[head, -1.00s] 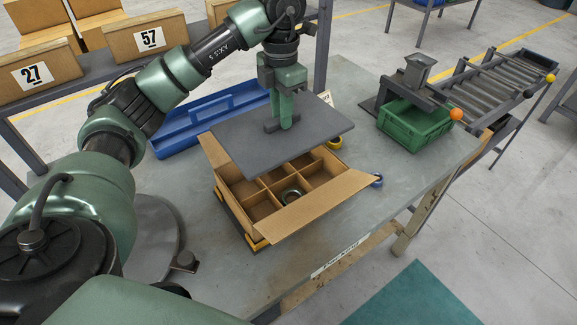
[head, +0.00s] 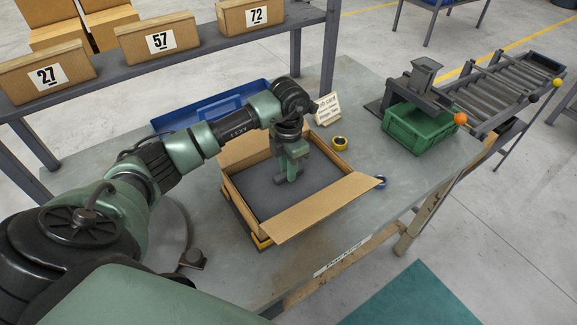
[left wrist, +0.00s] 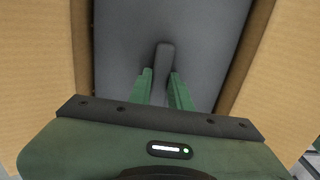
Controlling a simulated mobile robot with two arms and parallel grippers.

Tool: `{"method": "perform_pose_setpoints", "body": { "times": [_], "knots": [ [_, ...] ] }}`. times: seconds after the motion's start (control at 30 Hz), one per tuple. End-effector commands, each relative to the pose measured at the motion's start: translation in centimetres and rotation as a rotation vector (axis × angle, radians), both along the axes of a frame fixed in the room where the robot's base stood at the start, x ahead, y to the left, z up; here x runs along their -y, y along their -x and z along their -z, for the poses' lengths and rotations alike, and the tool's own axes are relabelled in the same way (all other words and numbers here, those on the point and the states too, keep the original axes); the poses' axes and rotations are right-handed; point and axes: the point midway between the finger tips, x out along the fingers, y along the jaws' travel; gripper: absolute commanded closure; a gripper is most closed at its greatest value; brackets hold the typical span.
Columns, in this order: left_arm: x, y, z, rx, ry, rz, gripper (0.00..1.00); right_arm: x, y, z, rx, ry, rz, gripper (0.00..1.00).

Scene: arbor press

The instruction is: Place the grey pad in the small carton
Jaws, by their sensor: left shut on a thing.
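The grey pad (head: 262,193) lies flat inside the small open carton (head: 310,205) on the table, below the rim as far as I can see. It hides the carton's compartments. My left gripper (head: 287,178) points down into the carton, shut on the dark tab on top of the pad. In the left wrist view the pad (left wrist: 200,45) lies between the carton walls, with the tab (left wrist: 163,62) between the fingers (left wrist: 160,90). The left wrist and fingers hide part of the pad in the head view. My right gripper is not in view.
A blue tray (head: 205,110) and a small sign card (head: 327,108) are behind the carton. A green bin (head: 420,125) stands farther right. The table's front right is clear.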

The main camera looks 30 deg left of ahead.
Motion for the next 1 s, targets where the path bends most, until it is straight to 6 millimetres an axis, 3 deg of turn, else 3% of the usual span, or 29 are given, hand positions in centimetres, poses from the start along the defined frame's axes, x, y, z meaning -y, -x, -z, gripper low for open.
{"method": "perform_pose_setpoints", "body": {
  "times": [0.33,0.37,0.43,0.83,1.0],
  "knots": [
    [0.0,0.0,0.5,0.001,-0.001,0.000,1.00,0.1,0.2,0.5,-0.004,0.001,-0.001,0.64],
    [0.0,0.0,0.4,0.001,-0.001,0.000,0.75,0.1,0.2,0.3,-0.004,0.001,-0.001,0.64],
    [0.0,0.0,0.3,0.001,0.000,0.000,0.59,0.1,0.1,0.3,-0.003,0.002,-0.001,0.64],
    [0.0,-0.1,-0.2,0.002,0.000,0.000,0.59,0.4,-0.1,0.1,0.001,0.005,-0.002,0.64],
    [0.0,-0.2,-2.8,0.008,-0.001,0.000,0.59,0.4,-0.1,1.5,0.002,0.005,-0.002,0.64]
  ]
}}
